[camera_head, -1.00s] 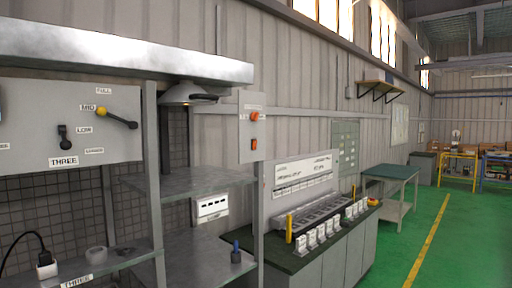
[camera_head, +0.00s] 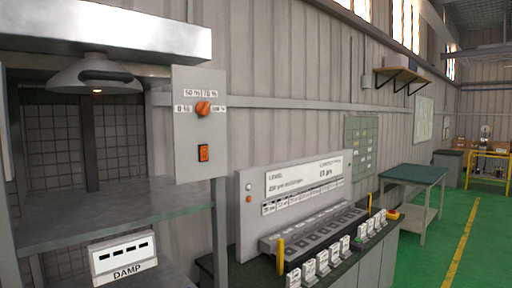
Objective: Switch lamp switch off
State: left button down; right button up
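A grey switch panel (camera_head: 187,150) stands upright at the left of the view. It carries an orange-red rotary knob (camera_head: 203,108) with percent labels around it, and below that an orange rocker switch (camera_head: 204,153) in a dark frame. A grey lamp (camera_head: 95,78) with a dark handle hangs under the metal hood to the left of the panel. A small bright spot shows at the lamp's underside. The rocker's exact position is too small to tell. Neither of my grippers is in view.
A metal shelf (camera_head: 120,213) lies below the lamp, with a white box labelled DAMP (camera_head: 124,256) under it. A control console (camera_head: 292,182) stands right of the panel. A green-topped table (camera_head: 414,174) is further back. Green floor (camera_head: 485,240) is clear at right.

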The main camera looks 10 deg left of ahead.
aim_at(204, 149)
jog(key=i+l, duration=0.25)
jog(key=i, duration=0.2)
jog(key=i+l, duration=0.25)
jog(key=i, duration=0.25)
